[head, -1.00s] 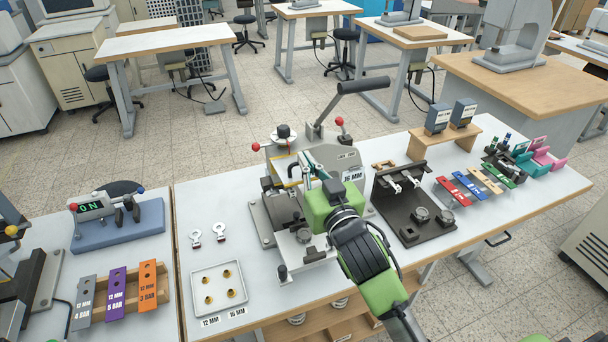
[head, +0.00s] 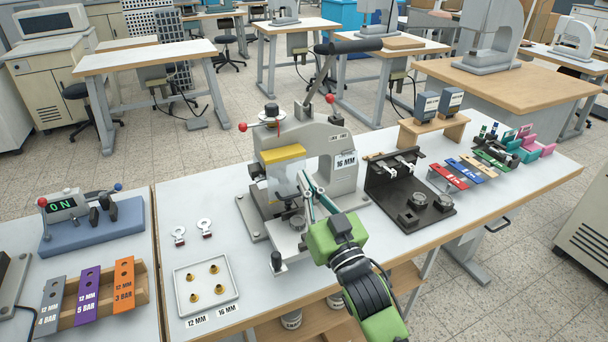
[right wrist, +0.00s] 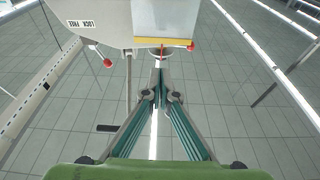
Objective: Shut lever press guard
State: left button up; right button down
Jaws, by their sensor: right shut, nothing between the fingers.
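The lever press (head: 341,150) stands on the white table with its black-handled lever raised. Its guard, a clear panel with a yellow strip (head: 283,154) along the top, hangs at the front of the press head over the die area. In the right wrist view the guard's yellow edge (right wrist: 163,42) shows just beyond my fingertips. My right gripper (head: 304,180) is shut and empty, in front of the press beside the guard's right edge. Its fingers meet in the wrist view (right wrist: 160,72). I cannot tell whether they touch the guard. My left gripper is out of view.
A black fixture (head: 408,200) stands close to the right of the press. A tray (head: 178,297) with brass pieces and two ring-ended parts (head: 204,227) lie to the left. The table's front edge runs below my right arm.

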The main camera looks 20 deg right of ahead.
jog(key=shift+w+f+b, duration=0.4)
jog(key=shift+f+b, duration=0.1)
jog(key=shift+f, duration=0.85)
jog(key=shift+w+f+b, duration=0.4)
jog(key=shift+f+b, duration=0.05)
jog(key=shift+f, duration=0.9)
jog(key=shift+w+f+b, duration=0.4)
jog(key=shift+f+b, duration=0.1)
jog(key=shift+f, duration=0.85)
